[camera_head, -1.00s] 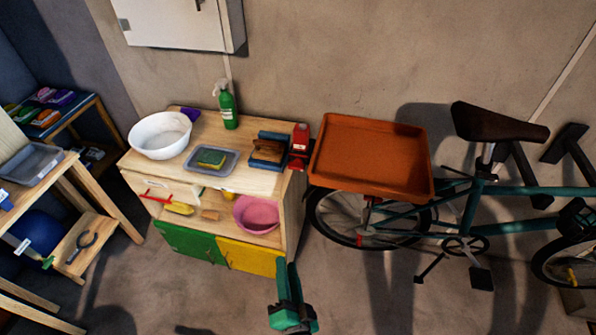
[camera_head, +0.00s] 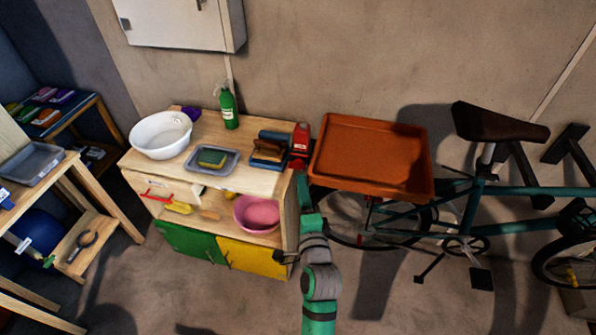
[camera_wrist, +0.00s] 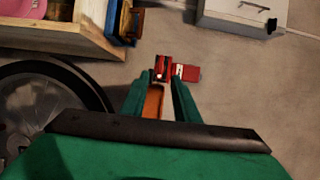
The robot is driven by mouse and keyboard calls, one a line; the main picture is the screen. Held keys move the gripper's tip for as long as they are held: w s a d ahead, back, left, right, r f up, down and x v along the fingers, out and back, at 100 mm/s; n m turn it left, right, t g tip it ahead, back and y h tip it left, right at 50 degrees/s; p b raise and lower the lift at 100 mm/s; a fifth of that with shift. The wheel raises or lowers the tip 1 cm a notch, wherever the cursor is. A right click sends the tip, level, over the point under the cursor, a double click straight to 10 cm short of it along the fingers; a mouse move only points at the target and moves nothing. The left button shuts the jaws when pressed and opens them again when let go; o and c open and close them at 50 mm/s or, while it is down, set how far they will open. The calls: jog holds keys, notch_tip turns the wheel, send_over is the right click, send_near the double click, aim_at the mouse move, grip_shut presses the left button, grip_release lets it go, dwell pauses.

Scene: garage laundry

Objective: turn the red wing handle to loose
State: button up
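A small red fitting (camera_head: 301,139) is at the right edge of the wooden cabinet top in the head view. In the wrist view a red part (camera_wrist: 162,68) shows just beyond my fingertips, with a second red block (camera_wrist: 188,72) to its right. I cannot make out which piece is the wing handle or how it is turned. My gripper (camera_wrist: 162,80) has its two green fingers apart, pointing at the red part, with no clear contact. In the head view my gripper (camera_head: 302,182) is below the red fitting, beside the cabinet's right side.
An orange tray (camera_head: 345,180) sits over the bicycle's rear wheel (camera_head: 345,215), close right of my arm. The cabinet top (camera_head: 262,184) holds a white basin (camera_head: 160,150), a grey tray with a sponge, a brush and a green spray bottle (camera_head: 228,108). The floor in front is clear.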

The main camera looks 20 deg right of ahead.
aim_at(298, 169)
jog(key=x, duration=0.7)
jog(key=shift+w, duration=0.15)
jog(key=shift+a, duration=0.1)
grip_shut()
